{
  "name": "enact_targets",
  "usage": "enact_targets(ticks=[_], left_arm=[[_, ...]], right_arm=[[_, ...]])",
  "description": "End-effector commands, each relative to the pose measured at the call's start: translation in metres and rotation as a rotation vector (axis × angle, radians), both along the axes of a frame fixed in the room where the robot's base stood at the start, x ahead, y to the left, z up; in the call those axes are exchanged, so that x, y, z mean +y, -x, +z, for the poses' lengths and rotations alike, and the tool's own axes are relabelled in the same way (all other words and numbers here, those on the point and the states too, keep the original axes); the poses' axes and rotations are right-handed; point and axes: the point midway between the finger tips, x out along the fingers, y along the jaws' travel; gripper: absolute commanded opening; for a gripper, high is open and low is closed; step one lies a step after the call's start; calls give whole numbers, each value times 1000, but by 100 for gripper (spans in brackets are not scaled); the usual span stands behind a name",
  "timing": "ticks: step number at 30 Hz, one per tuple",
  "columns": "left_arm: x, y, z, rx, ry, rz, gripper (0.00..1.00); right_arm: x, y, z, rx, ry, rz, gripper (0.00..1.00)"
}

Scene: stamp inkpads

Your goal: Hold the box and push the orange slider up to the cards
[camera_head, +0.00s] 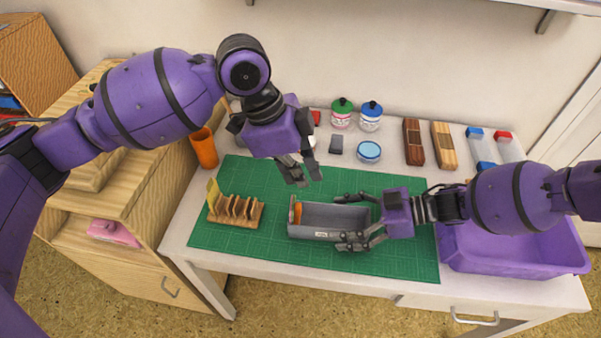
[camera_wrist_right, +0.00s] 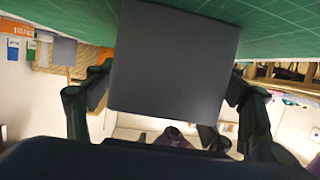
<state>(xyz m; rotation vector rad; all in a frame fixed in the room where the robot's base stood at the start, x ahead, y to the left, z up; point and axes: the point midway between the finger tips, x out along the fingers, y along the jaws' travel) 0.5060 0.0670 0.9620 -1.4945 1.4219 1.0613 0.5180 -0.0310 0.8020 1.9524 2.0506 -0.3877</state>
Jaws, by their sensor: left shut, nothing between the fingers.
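A long grey open box (camera_head: 325,220) lies on the green mat, and its grey end fills the middle of the right wrist view (camera_wrist_right: 175,60). The orange slider (camera_head: 297,212) stands upright inside, near the box's left end. I cannot make out cards in the box; a yellow card-like piece (camera_head: 213,194) stands at the wooden rack to the left. My right gripper (camera_head: 345,220) has its fingers along both long sides of the box's right part, seemingly touching them. My left gripper (camera_head: 304,173) is shut and empty, above the mat behind the box's left end.
The slotted wooden rack (camera_head: 236,210) stands left of the box. Jars (camera_head: 342,112), a blue-lidded tub (camera_head: 369,152) and wooden blocks (camera_head: 444,145) line the back. An orange cup (camera_head: 204,148) is at the left, a purple bin (camera_head: 510,250) at the right. The mat's front is clear.

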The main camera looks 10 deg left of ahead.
Motion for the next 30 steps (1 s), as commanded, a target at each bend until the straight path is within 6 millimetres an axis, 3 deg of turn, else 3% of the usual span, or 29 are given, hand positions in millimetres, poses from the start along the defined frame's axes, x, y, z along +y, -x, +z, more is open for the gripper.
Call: enact_targets(ticks=[8, 21, 30], left_arm=[[0, 0, 0, 0, 0, 0, 0], [0, 0, 0, 0, 0, 0, 0], [0, 0, 0, -1, 1, -1, 0]], right_arm=[[-4, -1, 2, -1, 0, -2, 76], [-63, -4, 26, -1, 0, -3, 76], [-69, -3, 29, 0, -1, 0, 76]])
